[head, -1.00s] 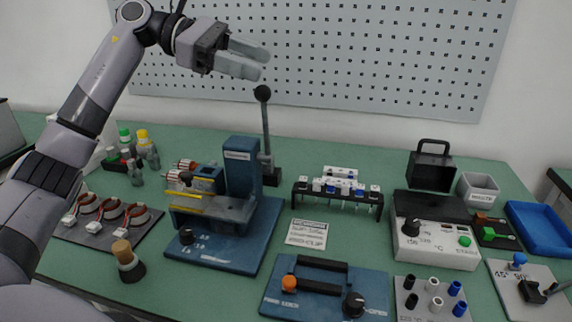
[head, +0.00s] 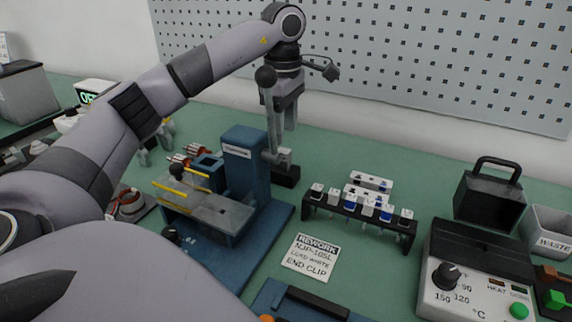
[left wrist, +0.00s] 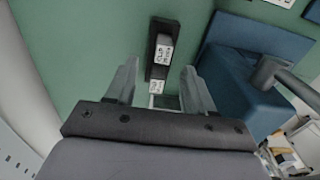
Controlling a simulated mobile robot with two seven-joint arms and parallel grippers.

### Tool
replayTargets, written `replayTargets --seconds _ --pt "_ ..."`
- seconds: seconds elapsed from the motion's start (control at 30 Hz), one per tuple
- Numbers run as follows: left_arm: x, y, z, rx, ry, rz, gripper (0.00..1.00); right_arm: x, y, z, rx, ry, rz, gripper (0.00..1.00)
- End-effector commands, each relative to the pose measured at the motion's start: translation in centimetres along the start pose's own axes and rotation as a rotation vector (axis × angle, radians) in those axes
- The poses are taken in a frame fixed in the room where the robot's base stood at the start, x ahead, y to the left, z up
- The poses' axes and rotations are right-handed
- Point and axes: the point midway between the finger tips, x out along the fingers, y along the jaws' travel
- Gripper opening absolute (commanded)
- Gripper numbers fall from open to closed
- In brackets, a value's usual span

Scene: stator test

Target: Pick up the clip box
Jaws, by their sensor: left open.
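My left gripper (head: 284,122) points down behind the blue press (head: 244,165), with its fingers apart and nothing held. In the left wrist view the two fingertips (left wrist: 160,78) frame a narrow dark box (left wrist: 161,38) with white printed labels on the green bench. In the head view a dark block (head: 286,178) stands behind the press, below my fingers, and is probably the same thing. The fingers look apart from it. Its lower part is hidden in the wrist view. My right gripper is not in view.
The press's lever (head: 272,115) stands upright close to my left gripper. A black rack (head: 350,225) holds several white and blue clips. The pegboard wall is behind.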

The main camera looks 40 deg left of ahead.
Motion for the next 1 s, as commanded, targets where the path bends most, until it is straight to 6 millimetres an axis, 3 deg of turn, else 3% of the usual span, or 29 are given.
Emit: replayTargets --seconds 0.23,0.57,0.73,1.0 --pt "3.7 -0.5 0.3 0.001 -0.002 -0.002 0.53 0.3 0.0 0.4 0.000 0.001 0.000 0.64" --pt "4.4 -0.5 0.3 0.003 -0.004 0.001 0.53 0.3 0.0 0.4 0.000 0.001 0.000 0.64" --pt "4.4 -0.5 0.3 0.003 -0.004 0.001 0.01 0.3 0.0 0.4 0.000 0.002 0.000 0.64" --pt "4.3 -0.5 0.3 0.002 -0.005 0.001 0.00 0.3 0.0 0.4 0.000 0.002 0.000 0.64"
